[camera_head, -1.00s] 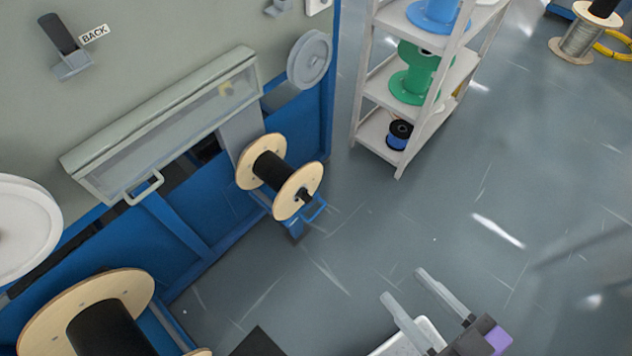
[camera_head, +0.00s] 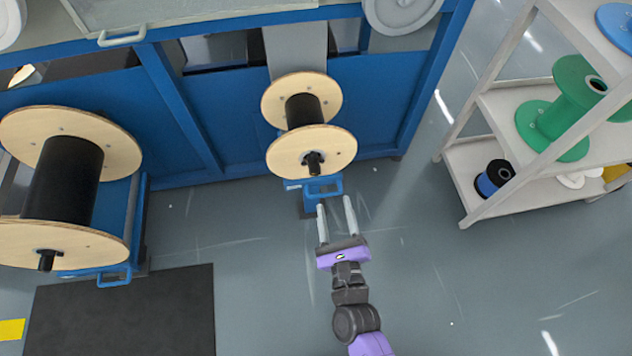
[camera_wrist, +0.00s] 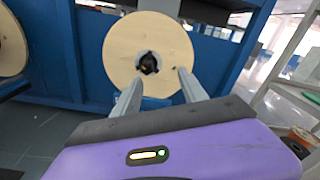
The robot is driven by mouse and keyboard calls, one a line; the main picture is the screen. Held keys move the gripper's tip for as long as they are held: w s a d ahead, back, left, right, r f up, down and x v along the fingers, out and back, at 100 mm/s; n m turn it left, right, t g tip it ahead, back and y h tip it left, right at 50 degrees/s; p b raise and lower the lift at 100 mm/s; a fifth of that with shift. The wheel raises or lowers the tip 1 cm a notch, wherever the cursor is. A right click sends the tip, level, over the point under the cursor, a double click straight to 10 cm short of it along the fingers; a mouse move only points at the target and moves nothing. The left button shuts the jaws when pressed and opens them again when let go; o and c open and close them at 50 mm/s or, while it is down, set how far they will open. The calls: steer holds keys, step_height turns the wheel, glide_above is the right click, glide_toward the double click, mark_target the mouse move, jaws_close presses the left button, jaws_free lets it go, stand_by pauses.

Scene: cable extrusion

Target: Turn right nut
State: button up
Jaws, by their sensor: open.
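The right nut (camera_head: 313,160) is a small black piece at the centre of the front wooden flange of the right spool (camera_head: 311,140). In the wrist view the nut (camera_wrist: 148,63) shows dark in the flange's centre hole, between and beyond my two fingertips. My gripper (camera_head: 335,204) is open and empty. Its two long pale fingers point at the spool from the front, a little below and right of the nut in the head view. The fingers appear apart from the flange. A second black nut (camera_head: 46,260) is on the larger left spool (camera_head: 65,180).
A blue handle (camera_head: 322,190) sits just below the right spool, close to my fingertips. The blue machine frame (camera_head: 235,125) stands behind. A white shelf (camera_head: 480,125) with spools stands at right. A dark mat (camera_head: 125,315) lies at left; floor around my arm is clear.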

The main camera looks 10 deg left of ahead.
mark_target(315, 173)
steer(key=shift+w+a+f+m+b, duration=0.5)
steer(key=shift+w+a, duration=0.5)
steer(key=shift+w, duration=0.95)
steer(key=shift+w+a+f+m+b, duration=0.3)
steer(key=shift+w+a+m, duration=0.55)
steer(key=shift+w, duration=1.05)
steer(key=shift+w+a+f+m+b, duration=0.4)
steer(key=shift+w+a, duration=0.75)
steer(key=shift+w, duration=0.8)
jaws_close()
